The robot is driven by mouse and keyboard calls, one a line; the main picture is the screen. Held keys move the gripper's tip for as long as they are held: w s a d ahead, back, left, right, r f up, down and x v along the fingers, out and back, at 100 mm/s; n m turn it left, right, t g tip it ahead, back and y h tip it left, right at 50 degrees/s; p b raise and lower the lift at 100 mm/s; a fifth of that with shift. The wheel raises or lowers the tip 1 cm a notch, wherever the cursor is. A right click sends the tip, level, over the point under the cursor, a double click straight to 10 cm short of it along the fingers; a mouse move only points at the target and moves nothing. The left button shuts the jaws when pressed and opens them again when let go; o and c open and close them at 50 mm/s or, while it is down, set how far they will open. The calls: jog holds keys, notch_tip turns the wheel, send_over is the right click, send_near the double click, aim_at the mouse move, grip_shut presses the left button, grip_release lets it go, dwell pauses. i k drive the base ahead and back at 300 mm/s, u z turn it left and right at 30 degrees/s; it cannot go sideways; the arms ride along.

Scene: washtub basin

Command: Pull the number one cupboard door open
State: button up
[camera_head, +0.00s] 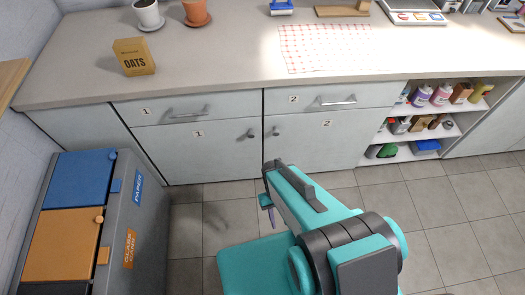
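The number one cupboard door (190,153) is a pale grey panel under the counter, marked 1, and looks shut. Its dark round knob (250,133) is at its upper right, close to the edge shared with the number two door (315,145). The number two door's knob (276,132) is just right of that edge. My gripper (267,195) shows only in part at the far end of my teal arm, below and slightly right of the number one knob. It appears apart from the knob.
Drawers marked 1 (175,108) and 2 (325,97) are shut above the doors. A grey bin unit (140,235) with blue and orange lids stands at the left, near the number one door. Open shelves (398,139) hold bottles at the right. Tiled floor before the doors is clear.

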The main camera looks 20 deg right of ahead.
aim_at(209, 151)
jog(key=z, duration=0.05)
jog(key=k, duration=1.9)
jog(key=u, duration=1.45)
jog(key=i, duration=1)
jog(key=u, duration=0.05)
